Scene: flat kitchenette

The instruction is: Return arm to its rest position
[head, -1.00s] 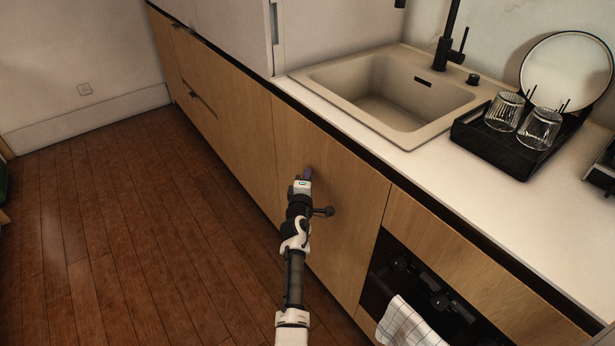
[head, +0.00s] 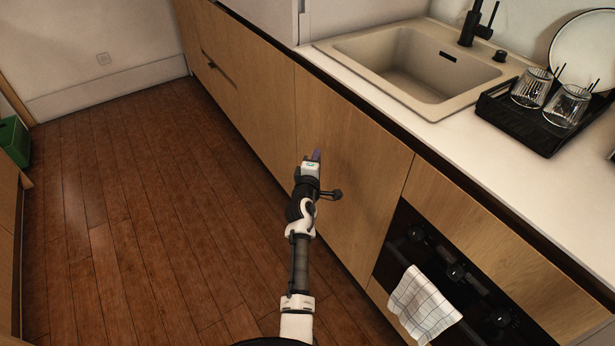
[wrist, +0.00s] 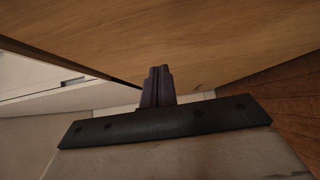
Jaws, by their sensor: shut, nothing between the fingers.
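My gripper (head: 316,156) is at the end of my arm, in front of the wooden cabinet front under the sink. In the wrist view my gripper (wrist: 158,72) has its two dark fingers together, with nothing between them. The wooden cabinet front (wrist: 200,40) fills the upper part of that view, close to the fingertips. I cannot tell whether they touch it. My arm extends forward from the bottom middle of the head view.
The sink (head: 400,70) and a black dish rack (head: 520,125) with glasses are on the white counter (head: 440,150). A checked towel (head: 425,305) hangs on the oven (head: 470,285). A green bin (head: 14,142) stands far left. The wooden floor (head: 130,220) is clear.

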